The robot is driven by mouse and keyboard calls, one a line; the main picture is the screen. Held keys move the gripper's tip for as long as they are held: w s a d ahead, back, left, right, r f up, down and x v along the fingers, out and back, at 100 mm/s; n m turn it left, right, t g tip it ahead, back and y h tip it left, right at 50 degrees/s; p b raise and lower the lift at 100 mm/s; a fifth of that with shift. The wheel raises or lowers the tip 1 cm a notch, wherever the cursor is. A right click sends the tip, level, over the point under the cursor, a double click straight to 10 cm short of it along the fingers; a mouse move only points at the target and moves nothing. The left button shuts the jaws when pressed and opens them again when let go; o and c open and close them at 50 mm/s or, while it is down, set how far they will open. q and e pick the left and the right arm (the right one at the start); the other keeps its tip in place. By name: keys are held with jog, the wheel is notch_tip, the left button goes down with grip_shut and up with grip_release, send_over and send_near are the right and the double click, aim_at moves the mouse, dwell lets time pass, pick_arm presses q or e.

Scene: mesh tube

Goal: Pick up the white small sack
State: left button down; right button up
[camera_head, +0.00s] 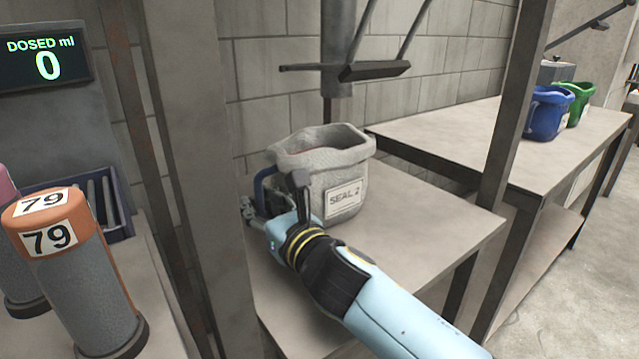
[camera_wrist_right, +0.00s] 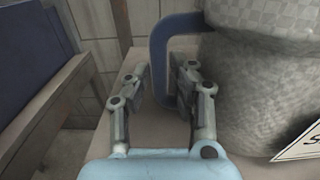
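The whitish-grey small sack (camera_head: 322,150) stands upright on a table, with an open, rolled rim and a label reading "SEAL 2". It has a blue handle (camera_head: 262,186) on its left side. My right gripper (camera_head: 262,208) is at the sack's left side, beside this handle. In the right wrist view the gripper (camera_wrist_right: 163,80) is open, and the upright bar of the handle (camera_wrist_right: 157,68) appears between its two fingers. The sack body (camera_wrist_right: 258,85) is just right of the right finger. Whether the fingers touch the handle cannot be told. My left gripper is not in view.
A grey post (camera_head: 190,150) rises left of the table (camera_head: 420,215). Orange-topped cylinder 79 (camera_head: 75,290) and a blue rack (camera_head: 118,220) are left of it. Blue (camera_head: 545,115) and green (camera_head: 580,105) sacks stand on another table. A dark bracket (camera_head: 370,70) hangs above the sack.

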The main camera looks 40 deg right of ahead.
grip_shut()
jog(key=shift+r, duration=0.1)
dwell(0.3)
jog(key=shift+r, duration=0.15)
